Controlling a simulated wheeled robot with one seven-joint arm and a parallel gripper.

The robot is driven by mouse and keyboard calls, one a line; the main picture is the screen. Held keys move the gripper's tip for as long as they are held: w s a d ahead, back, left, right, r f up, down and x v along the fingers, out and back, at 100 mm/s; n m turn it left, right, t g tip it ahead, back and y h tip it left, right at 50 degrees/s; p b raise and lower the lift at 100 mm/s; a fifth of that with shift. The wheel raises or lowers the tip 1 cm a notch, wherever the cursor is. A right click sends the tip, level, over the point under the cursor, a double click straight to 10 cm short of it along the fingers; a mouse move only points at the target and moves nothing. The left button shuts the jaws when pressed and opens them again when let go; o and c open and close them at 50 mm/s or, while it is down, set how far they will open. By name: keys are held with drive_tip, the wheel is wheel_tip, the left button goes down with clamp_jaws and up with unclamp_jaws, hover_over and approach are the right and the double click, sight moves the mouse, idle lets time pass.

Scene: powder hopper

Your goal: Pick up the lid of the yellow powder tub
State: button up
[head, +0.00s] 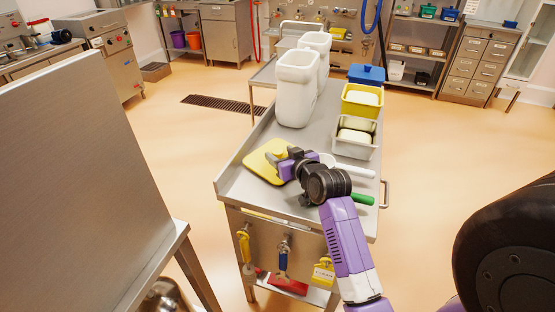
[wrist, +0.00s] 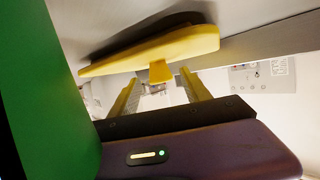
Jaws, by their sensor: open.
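The yellow lid (head: 259,164) lies on the metal cart top near its left edge. It also shows in the wrist view (wrist: 190,45), with a small yellow knob (wrist: 160,72) sticking out from it. The yellow tub (head: 362,111) stands open at the cart's right side with pale powder in it. My gripper (head: 281,157) is low over the lid's right part. In the wrist view my gripper (wrist: 160,82) is open, its two fingers apart, with the knob lined up between their tips. I cannot tell whether the fingers touch the knob.
White jugs (head: 296,90) stand behind the lid. A pale tub (head: 354,139) stands in front of the yellow one, and a blue-lidded tub (head: 366,75) behind it. A green handle (head: 362,199) lies right of my wrist. A large green surface (wrist: 40,100) fills the wrist view's left.

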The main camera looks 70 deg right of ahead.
drive_tip(key=shift+x, duration=1.3)
clamp_jaws()
drive_tip(key=shift+w+r, duration=0.1)
drive_tip(key=shift+r, duration=0.05)
